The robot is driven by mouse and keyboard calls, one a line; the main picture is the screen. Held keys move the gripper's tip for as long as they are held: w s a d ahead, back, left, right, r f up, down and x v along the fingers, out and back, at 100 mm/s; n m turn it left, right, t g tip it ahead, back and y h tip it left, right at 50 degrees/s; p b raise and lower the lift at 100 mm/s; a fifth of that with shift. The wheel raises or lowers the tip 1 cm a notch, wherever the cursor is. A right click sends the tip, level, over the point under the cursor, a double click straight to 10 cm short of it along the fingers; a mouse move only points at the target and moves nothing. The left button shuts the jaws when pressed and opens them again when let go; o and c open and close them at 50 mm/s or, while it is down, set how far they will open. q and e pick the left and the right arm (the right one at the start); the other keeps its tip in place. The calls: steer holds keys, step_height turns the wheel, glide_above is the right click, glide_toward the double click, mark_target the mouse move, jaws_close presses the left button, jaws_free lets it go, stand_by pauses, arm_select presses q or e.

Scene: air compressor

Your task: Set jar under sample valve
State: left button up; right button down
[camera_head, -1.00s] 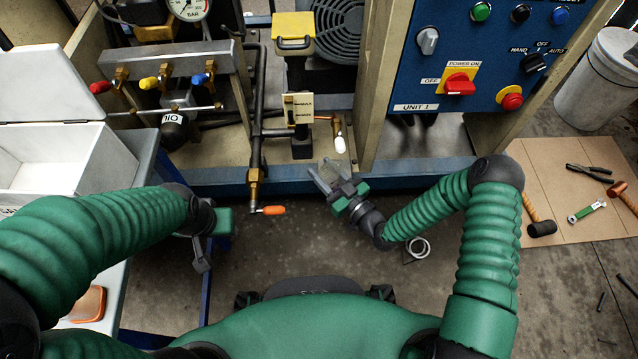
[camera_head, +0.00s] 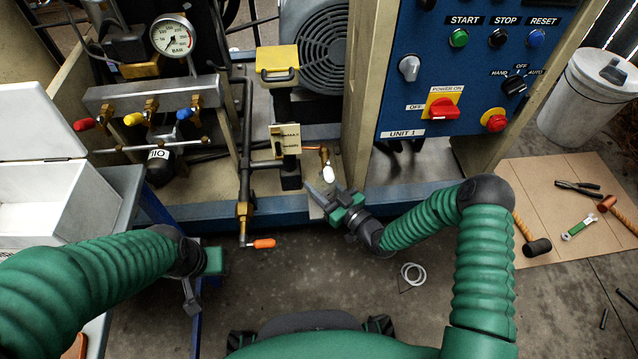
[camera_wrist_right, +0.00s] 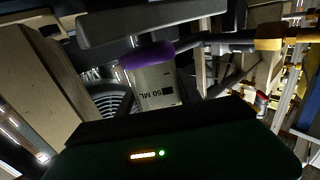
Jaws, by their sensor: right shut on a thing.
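My right gripper (camera_head: 326,193) is shut on a small clear jar with a purple rim and a "50 ML" label, which shows between the fingers in the right wrist view (camera_wrist_right: 155,80). In the head view the jar is hard to make out. The gripper is at the front edge of the compressor base, just below a small brass valve with a white handle (camera_head: 327,173). The exact gap between jar and valve cannot be told. My left gripper (camera_head: 191,296) hangs empty-looking at the left, beside the bench; its opening is unclear.
A brass valve with an orange handle (camera_head: 264,243) sticks out left of my right gripper. The blue base rail (camera_head: 400,194) and blue control panel (camera_head: 440,60) are close by. A white open box (camera_head: 70,205) stands left. Tools lie on cardboard (camera_head: 560,190) at right.

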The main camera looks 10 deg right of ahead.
steer(key=shift+f+b, duration=0.55)
steer(key=shift+f, duration=0.1)
steer(key=c, duration=0.7)
jaws_free()
steer(key=p+v, duration=0.1)
steer(key=v, duration=0.1)
steer(key=p+v, duration=0.3)
steer(key=v, duration=0.1)
steer(key=shift+r, duration=0.4)
steer(key=p+v, duration=0.1)
steer(key=v, duration=0.2)
steer(key=p+v, duration=0.2)
steer(key=v, duration=0.2)
steer(key=p+v, duration=0.1)
steer(key=v, duration=0.2)
steer(key=shift+s+d+f, duration=0.2)
steer(key=shift+s+f, duration=0.2)
